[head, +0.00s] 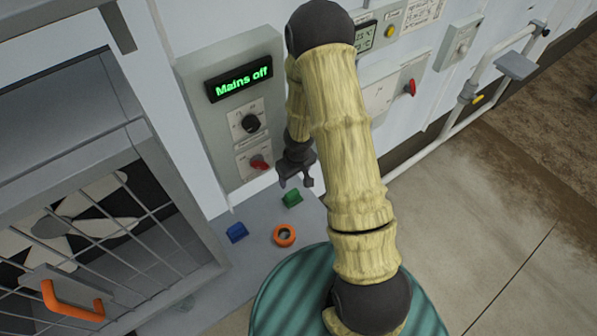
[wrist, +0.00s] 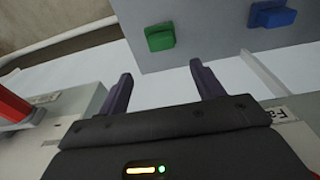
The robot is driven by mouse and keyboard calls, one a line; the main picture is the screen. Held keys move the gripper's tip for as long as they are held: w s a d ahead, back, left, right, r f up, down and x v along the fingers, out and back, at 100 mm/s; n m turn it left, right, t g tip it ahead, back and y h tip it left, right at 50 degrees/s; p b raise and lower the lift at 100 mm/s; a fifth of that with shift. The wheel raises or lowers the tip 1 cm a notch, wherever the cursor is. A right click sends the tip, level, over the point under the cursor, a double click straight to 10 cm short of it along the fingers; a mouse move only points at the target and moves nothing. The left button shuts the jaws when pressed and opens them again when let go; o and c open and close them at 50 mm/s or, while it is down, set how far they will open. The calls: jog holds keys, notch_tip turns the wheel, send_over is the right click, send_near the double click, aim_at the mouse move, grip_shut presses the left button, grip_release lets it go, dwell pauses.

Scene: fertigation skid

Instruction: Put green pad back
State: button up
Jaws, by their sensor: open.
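The green pad (head: 292,198) lies on the grey shelf below the control box in the head view. It also shows in the wrist view (wrist: 160,37), beyond the fingertips and a little left of the middle. My gripper (head: 295,183) is open and empty, close to the green pad in the head view. In the wrist view my gripper (wrist: 162,82) has its two dark fingers spread apart, with nothing between them. The pad is clear of the fingers there.
A blue pad (head: 237,232) and an orange ring (head: 285,235) lie on the shelf (head: 255,260). The control box (head: 235,100) reads "Mains off" and has a black knob (head: 250,123) and a red switch (head: 259,163). A barred guard (head: 110,235) with an orange handle (head: 72,303) stands left.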

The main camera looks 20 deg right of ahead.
jog(key=s+d+r+m+t+h, duration=0.15)
jog(key=s+r, duration=0.25)
jog(key=r, duration=1.1)
jog(key=s+a+r+m+y, duration=0.1)
jog(key=s+a+r+m, duration=0.1)
jog(key=s+r, duration=0.6)
jog(key=shift+s, duration=0.55)
jog(key=b+x, duration=0.2)
jog(key=shift+s+f+b, duration=0.15)
jog(key=shift+f+b, duration=0.2)
jog(key=shift+c, duration=0.5)
